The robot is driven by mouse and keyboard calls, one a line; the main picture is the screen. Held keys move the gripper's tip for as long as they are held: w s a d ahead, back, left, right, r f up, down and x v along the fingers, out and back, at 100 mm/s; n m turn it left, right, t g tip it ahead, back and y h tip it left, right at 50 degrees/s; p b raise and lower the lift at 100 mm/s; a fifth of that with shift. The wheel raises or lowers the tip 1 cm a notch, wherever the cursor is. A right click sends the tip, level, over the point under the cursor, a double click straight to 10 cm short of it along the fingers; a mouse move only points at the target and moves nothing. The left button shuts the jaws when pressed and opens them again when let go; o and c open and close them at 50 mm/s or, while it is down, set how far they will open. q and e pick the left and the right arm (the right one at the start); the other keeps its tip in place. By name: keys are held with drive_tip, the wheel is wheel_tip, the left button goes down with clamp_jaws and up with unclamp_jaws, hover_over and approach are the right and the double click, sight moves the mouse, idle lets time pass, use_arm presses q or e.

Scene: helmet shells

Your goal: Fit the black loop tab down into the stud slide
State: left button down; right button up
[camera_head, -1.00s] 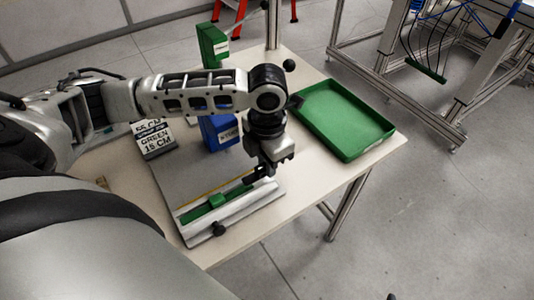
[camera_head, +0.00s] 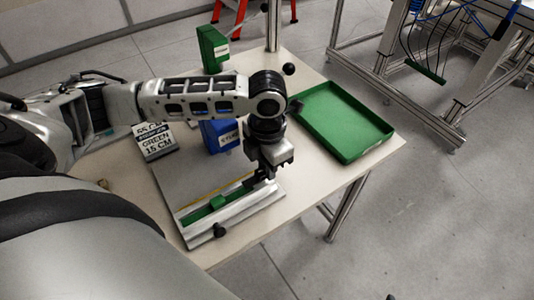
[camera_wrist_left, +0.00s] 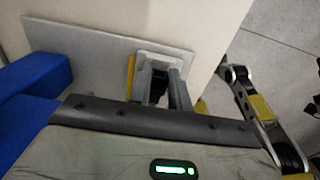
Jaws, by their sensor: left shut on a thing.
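The grey fixture plate (camera_head: 170,180) lies on the table and carries a pale rail along its front. A green slide piece (camera_head: 217,202) sits in the rail's channel; I take it for part of the stud slide. My left gripper (camera_head: 263,175) points down over the right end of the rail, shut on a small dark piece, seemingly the black loop tab. In the left wrist view, dark material (camera_wrist_left: 158,90) shows between the two grey fingers, over the pale rail end (camera_wrist_left: 165,58). Whether the tab touches the slide is hidden by the fingers.
A blue bin (camera_head: 219,135) and a labelled box (camera_head: 154,142) stand behind the plate. A black knob (camera_head: 219,230) is at the rail's front. The table's front edge is close.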

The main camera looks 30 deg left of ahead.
use_arm(q)
drive_tip(key=shift+f, duration=0.7)
use_arm(e)
drive_tip(key=shift+f, duration=0.25)
use_arm(q)
drive_tip(key=c, duration=1.2)
unclamp_jaws()
drive_tip(key=shift+w+r, duration=0.1)
drive_tip(key=shift+r, duration=0.85)
wheel_tip(320, 180, up, 14)
use_arm(e)
drive_tip(key=shift+d+f, duration=0.2)
drive_tip(key=shift+f, duration=0.3)
drive_tip(key=shift+s, duration=0.15)
